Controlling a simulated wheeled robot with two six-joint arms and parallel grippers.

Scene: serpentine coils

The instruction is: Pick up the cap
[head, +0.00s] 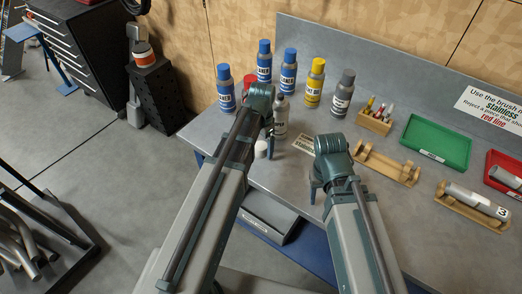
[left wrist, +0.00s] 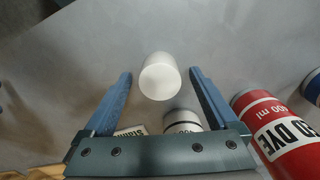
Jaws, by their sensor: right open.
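A white cap (head: 261,149) stands on the grey workbench (head: 237,159) near its front left edge. In the left wrist view the cap (left wrist: 160,77) appears between the tips of my left gripper (left wrist: 162,73), with a gap on both sides. My left gripper (head: 264,128) is open and empty, pointing down near the cap. In the head view its fingers are partly hidden by the wrist. A white-and-grey bottle (head: 280,118) stands just behind the cap. My right gripper (head: 316,188) is open over the bench to the right, mostly hidden behind its own wrist.
Blue-capped bottles (head: 226,88), a yellow-capped one (head: 315,83) and a grey-capped one (head: 343,94) stand at the back. A red dye bottle (left wrist: 284,135) is close on the right in the wrist view. A green tray (head: 436,143) and wooden cradles (head: 387,165) lie rightward.

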